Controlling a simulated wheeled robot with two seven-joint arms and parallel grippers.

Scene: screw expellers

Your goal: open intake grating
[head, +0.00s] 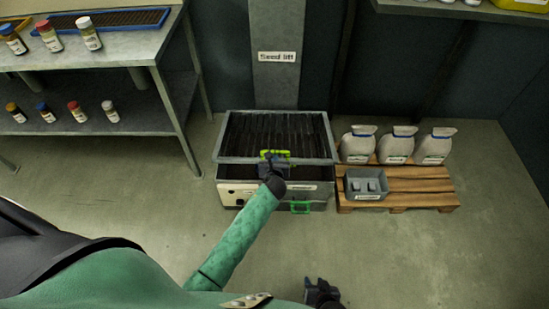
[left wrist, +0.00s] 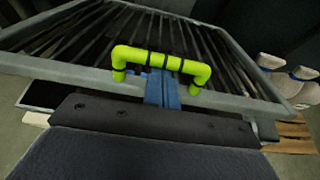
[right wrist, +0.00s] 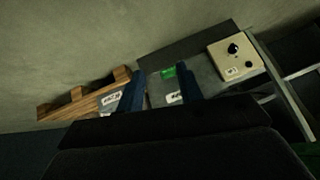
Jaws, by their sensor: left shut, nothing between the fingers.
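The intake grating (head: 275,135) is a grey frame with dark bars on top of the floor box. Its front edge stands above the box rim, with a dark gap below, so it looks partly raised. Its yellow-green handle (head: 281,153) is on the front edge and also shows in the left wrist view (left wrist: 150,58). My left gripper (head: 272,165) is at the handle; its blue fingers (left wrist: 163,85) are together, inside or just under the handle loop, with nothing between them. Contact is unclear. My right gripper (head: 322,290) is low and near me; its fingers (right wrist: 160,80) are apart and empty.
The box (head: 238,193) has a green handle (head: 300,207) low on its front. A pallet (head: 420,185) with white sacks (head: 396,145) and a grey bin (head: 365,184) stands at right. A metal table (head: 110,50) with jars is at left. The front floor is clear.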

